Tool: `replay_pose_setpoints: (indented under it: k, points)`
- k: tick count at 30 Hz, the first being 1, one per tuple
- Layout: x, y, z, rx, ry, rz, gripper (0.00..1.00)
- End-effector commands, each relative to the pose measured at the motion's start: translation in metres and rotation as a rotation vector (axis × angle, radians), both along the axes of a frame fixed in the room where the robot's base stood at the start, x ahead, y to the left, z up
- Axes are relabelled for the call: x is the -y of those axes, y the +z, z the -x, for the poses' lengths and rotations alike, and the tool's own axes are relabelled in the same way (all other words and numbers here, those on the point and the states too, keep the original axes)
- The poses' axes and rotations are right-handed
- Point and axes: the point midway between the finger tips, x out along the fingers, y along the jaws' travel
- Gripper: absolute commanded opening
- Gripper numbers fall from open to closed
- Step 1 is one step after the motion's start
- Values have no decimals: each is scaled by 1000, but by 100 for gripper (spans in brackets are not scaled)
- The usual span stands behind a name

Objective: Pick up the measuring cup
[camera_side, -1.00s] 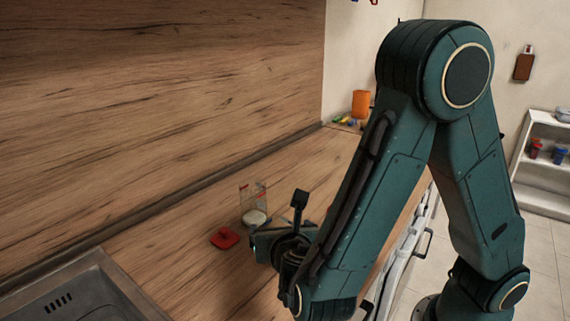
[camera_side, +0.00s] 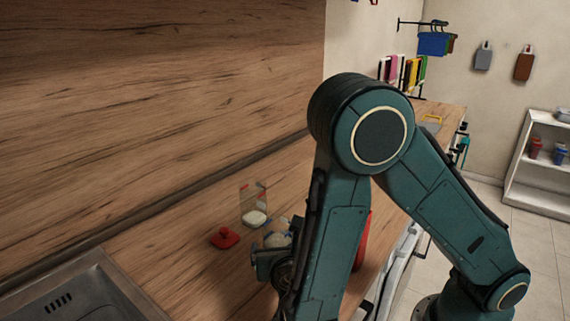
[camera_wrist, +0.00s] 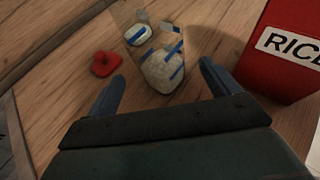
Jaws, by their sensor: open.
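The measuring cup appears to be the clear vessel with blue marks and pale contents (camera_wrist: 163,72), upright on the wooden counter in the wrist view. It also shows in the side view (camera_side: 278,236), partly hidden by my gripper. My gripper (camera_wrist: 161,80) is open, with one blue finger to the left of the cup and one to the right in the wrist view. The jaws are not closed on it; whether either finger touches it I cannot tell. In the side view my gripper (camera_side: 273,258) is low, close beside the cup.
A second clear container with pale contents (camera_side: 254,214) stands just behind the cup. A red lid-like piece (camera_side: 224,238) lies to the left. A red box marked RICE (camera_wrist: 283,52) stands close on the right. The sink (camera_side: 70,295) is at front left.

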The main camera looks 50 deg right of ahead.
Motion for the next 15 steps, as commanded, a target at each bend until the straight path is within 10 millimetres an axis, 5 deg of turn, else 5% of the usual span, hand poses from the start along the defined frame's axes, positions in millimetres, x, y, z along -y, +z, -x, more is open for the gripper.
replay_pose_setpoints:
  k: [15]
  points:
    - [18, -10, -17, -2, -4, 0, 88]
